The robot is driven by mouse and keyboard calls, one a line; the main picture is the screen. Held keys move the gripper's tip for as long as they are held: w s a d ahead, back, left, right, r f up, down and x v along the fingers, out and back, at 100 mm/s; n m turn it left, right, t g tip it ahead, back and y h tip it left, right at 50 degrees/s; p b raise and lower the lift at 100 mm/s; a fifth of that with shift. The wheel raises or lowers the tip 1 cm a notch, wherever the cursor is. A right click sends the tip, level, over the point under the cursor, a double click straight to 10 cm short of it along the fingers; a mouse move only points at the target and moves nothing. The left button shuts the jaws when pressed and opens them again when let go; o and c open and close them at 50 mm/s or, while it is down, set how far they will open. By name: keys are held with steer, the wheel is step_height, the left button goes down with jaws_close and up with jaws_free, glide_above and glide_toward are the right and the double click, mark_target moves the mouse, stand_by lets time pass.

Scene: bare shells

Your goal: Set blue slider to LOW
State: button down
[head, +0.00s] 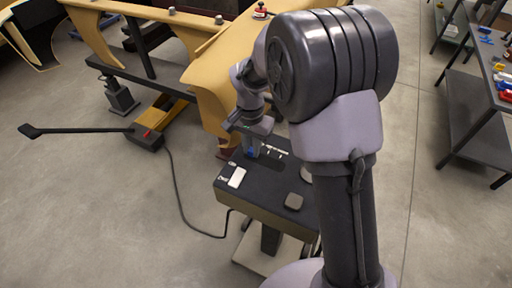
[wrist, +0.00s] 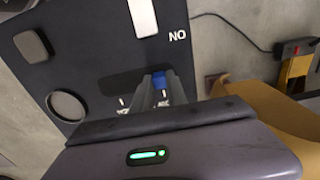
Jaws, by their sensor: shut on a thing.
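The blue slider (wrist: 160,82) stands up from a black-topped control panel (wrist: 85,50). My gripper (wrist: 161,90) is over the panel with its two grey fingers shut on the slider. White marks lie beside the fingers, partly covered by my gripper. I cannot read LOW or the slider's exact setting.
The panel also bears a white rocker (wrist: 143,17), a grey square button (wrist: 33,45) and a round ring (wrist: 66,106). A yellow curved body panel (head: 212,85) hangs just behind. A black cable (head: 182,205) runs on the floor. A shelf rack (head: 470,115) stands right.

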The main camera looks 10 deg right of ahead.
mark_target(250, 149)
steer(key=c, duration=1.7)
jaws_free()
steer(key=shift+w+r, duration=0.15)
steer(key=o, duration=0.4)
steer(key=shift+a, duration=0.25)
steer(key=shift+d, duration=0.1)
step_height(250, 149, up, 17)
steer(key=p, duration=0.6)
steer(key=shift+r+p, duration=0.1)
steer(key=shift+p, duration=0.2)
